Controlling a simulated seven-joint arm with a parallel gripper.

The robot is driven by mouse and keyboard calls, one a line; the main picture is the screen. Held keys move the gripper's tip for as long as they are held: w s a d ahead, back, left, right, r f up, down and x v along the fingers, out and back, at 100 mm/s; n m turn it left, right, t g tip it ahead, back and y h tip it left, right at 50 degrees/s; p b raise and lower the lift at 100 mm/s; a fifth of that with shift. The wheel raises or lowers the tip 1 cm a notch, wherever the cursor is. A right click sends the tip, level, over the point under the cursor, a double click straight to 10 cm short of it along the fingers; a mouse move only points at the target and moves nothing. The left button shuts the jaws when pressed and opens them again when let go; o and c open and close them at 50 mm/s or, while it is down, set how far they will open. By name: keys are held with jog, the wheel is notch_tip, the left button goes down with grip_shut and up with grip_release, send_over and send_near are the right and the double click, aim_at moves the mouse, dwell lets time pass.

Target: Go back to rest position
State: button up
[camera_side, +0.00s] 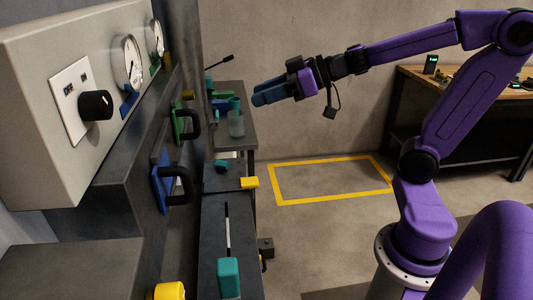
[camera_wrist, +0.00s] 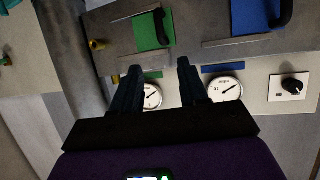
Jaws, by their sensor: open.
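My gripper (camera_side: 262,92) is raised in the air in the side view, above and right of the dark bench. Its blue-grey fingers point left toward the machine. In the wrist view the two fingers of my gripper (camera_wrist: 158,80) are apart, with nothing between them. They show in front of the panel with the gauges and the green hatch (camera_wrist: 150,30). My gripper touches nothing that I can see.
The grey control panel (camera_side: 30,75) with a black knob (camera_side: 95,105) stands at left. Below are black handles on a blue hatch (camera_side: 160,180) and a green hatch (camera_side: 178,122). A dark rail (camera_side: 212,270) carries teal and yellow parts. A workbench (camera_side: 400,95) stands behind. The yellow-marked floor (camera_side: 330,180) is clear.

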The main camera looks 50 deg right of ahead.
jog(key=s+a+f+n+g+h, duration=0.2)
jog(key=s+a+f+g+h, duration=0.3)
jog(key=s+f, duration=0.45)
jog(key=s+f+n+g+h, duration=0.2)
jog(key=s+f+g, duration=0.4)
jog(key=s, duration=0.5)
jog(key=shift+s+d+f+n, duration=0.3)
jog(key=shift+s+f+n, duration=0.05)
jog(key=shift+n, duration=0.55)
dwell(0.3)
